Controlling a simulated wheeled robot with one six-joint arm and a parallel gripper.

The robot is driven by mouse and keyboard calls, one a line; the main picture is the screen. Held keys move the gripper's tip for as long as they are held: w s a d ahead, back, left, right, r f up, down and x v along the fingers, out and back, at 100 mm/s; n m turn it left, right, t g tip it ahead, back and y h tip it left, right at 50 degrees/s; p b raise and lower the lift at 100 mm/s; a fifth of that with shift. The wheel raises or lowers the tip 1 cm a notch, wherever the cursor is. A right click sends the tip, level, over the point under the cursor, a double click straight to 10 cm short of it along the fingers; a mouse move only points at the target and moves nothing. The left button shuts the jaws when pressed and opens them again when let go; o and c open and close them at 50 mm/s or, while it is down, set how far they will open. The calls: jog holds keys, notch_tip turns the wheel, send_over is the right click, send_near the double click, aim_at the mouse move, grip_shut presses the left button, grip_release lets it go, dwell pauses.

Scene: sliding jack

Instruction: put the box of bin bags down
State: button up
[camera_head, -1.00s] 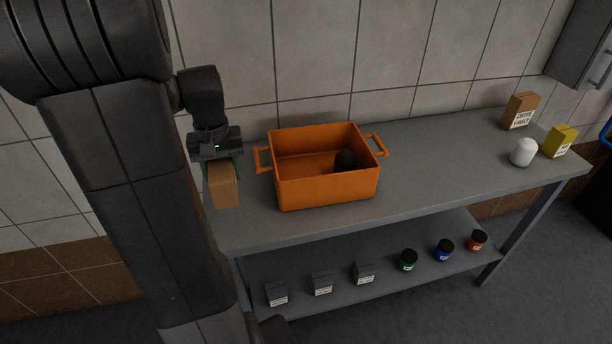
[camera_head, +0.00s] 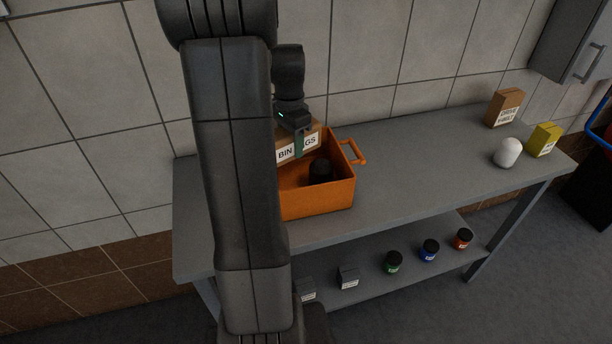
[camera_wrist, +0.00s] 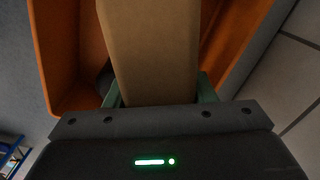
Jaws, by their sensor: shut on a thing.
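The box of bin bags (camera_head: 286,153) is a brown carton with a white label, partly hidden behind my arm in the head view. My gripper (camera_head: 299,143) is shut on it, with a green finger across the label. The box is over the orange two-handled bin (camera_head: 318,203), towards its back left; I cannot tell whether it touches the bin. In the wrist view the box (camera_wrist: 152,50) sits between the green fingers of my gripper (camera_wrist: 158,92), with orange bin walls (camera_wrist: 240,45) on both sides.
A dark round object (camera_head: 320,168) lies inside the bin. A brown carton (camera_head: 506,107), a white rounded item (camera_head: 507,152) and a yellow box (camera_head: 544,139) stand at the right of the grey table (camera_head: 420,165). The table between them and the bin is clear. Small jars and boxes stand on the lower shelf.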

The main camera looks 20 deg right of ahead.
notch_tip(320, 180, down, 9)
jog(key=shift+a+r, duration=0.1)
jog(key=shift+r, duration=0.1)
jog(key=shift+f, duration=0.1)
jog(key=shift+f, duration=0.15)
jog(key=o, duration=1.2)
notch_tip(320, 180, up, 12)
jog(key=shift+r, duration=0.25)
